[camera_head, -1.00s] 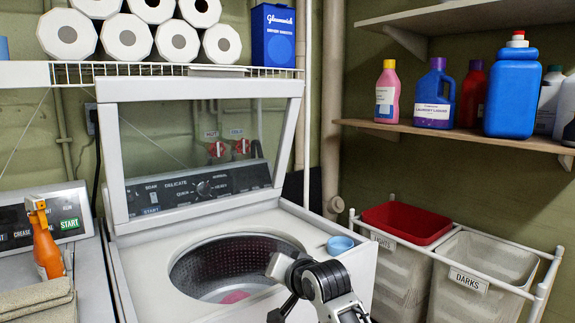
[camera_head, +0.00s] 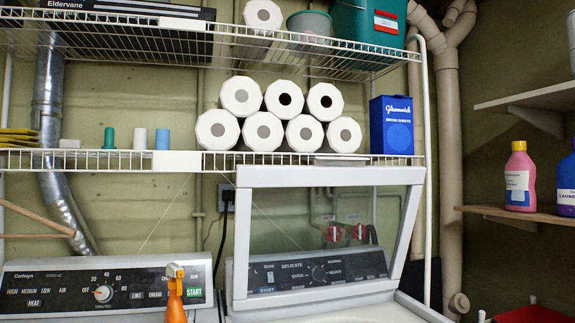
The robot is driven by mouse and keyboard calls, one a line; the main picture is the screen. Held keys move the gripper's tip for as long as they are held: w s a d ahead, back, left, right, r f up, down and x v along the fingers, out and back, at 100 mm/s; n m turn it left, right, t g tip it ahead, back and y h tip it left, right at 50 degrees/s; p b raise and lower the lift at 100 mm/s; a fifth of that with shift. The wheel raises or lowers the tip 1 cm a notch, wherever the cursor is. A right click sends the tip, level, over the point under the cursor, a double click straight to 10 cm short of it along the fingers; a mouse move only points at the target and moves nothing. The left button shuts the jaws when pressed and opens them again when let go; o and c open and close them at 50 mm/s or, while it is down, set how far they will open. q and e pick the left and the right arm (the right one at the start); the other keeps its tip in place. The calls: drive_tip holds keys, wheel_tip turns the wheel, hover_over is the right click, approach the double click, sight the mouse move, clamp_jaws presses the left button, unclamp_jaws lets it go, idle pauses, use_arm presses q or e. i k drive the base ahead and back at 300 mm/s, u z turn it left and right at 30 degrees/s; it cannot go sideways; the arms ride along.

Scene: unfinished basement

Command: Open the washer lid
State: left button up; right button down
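The washer lid (camera_head: 408,236) is a white frame with a clear window. It stands raised and nearly upright at the back of the washer. The washer's control panel (camera_head: 318,272) shows through the window. Only a strip of the washer's white top (camera_head: 375,308) is visible at the bottom edge, and the tub opening is below the view. Neither of my grippers is in this view.
A wire shelf (camera_head: 260,160) with paper rolls (camera_head: 262,131) and a blue box (camera_head: 391,125) hangs above the lid. A dryer panel (camera_head: 60,285) and orange spray bottle (camera_head: 175,300) are at left. A wooden shelf (camera_head: 500,213) holds bottles at right.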

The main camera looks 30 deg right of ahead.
sight(356, 174)
drive_tip(key=u, duration=2.8)
drive_tip(key=k, duration=2.25)
drive_tip(key=z, duration=0.8)
